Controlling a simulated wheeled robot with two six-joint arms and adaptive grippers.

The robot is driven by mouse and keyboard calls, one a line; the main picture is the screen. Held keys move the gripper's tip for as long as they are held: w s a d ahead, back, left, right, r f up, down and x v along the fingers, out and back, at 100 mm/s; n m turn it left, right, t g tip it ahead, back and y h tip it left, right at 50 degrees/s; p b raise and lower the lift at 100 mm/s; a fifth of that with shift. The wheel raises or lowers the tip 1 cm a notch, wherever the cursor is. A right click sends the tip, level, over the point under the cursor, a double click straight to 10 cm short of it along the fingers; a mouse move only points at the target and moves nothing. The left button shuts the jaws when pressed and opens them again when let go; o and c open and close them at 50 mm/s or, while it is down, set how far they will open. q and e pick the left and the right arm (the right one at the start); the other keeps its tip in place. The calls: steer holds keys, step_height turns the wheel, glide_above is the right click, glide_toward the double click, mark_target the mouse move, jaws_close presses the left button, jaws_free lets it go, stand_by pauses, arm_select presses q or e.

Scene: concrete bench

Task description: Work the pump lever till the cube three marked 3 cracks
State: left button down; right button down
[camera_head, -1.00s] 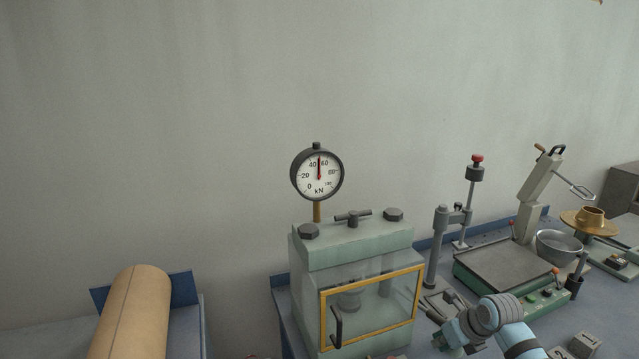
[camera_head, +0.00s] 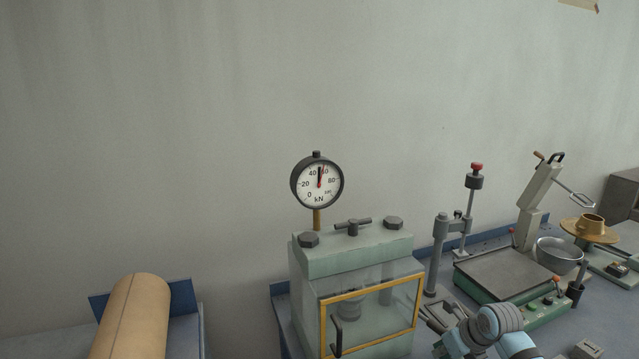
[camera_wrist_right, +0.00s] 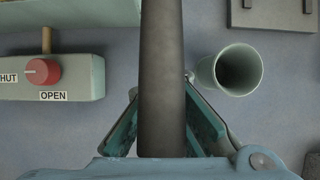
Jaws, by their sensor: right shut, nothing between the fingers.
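The pale green press (camera_head: 352,255) stands at the middle bottom, its yellow-framed clear door (camera_head: 372,308) closed. The round gauge (camera_head: 318,183) on it has its needle near 50 kN. A grey piston shows dimly behind the door; I cannot make out a cube marked 3. In the right wrist view a dark bar, seemingly the pump lever (camera_wrist_right: 162,70), runs down the middle, in front of my right gripper (camera_wrist_right: 162,125). The fingers show on both sides of the bar, shut, their tips partly hidden. My right arm (camera_head: 490,328) shows low right in the head view. My left gripper is out of view.
A red knob (camera_wrist_right: 42,71) marked SHUT and OPEN sits left of the bar in the wrist view; an open pale cup (camera_wrist_right: 228,70) stands right of it. A green scale (camera_head: 510,275), steel bowl (camera_head: 560,257) and grey block (camera_head: 588,349) are on the right. A brown cylinder (camera_head: 135,320) lies left.

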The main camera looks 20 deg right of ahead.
mark_target(441, 328)
steer(key=shift+a+f, duration=0.1)
steer(key=shift+f, duration=0.4)
steer(key=r, duration=0.2)
steer(key=w+r, duration=0.2)
steer(key=r, duration=0.1)
steer(key=shift+a+r, duration=0.15)
steer(key=shift+r, duration=0.2)
steer(key=c, duration=1.8)
jaws_free()
steer(key=shift+r, duration=0.25)
steer(key=w+p+v, duration=0.1)
steer(key=p+v, duration=0.1)
steer(key=v, duration=0.4)
steer(key=r+p+v, duration=0.1)
steer(key=p+v, duration=0.1)
steer(key=v, duration=0.4)
steer(key=w+p+v, duration=0.1)
steer(key=p+v, duration=0.1)
steer(key=v, duration=0.3)
steer(key=shift+w+r, duration=0.1)
steer(key=shift+r, duration=0.5)
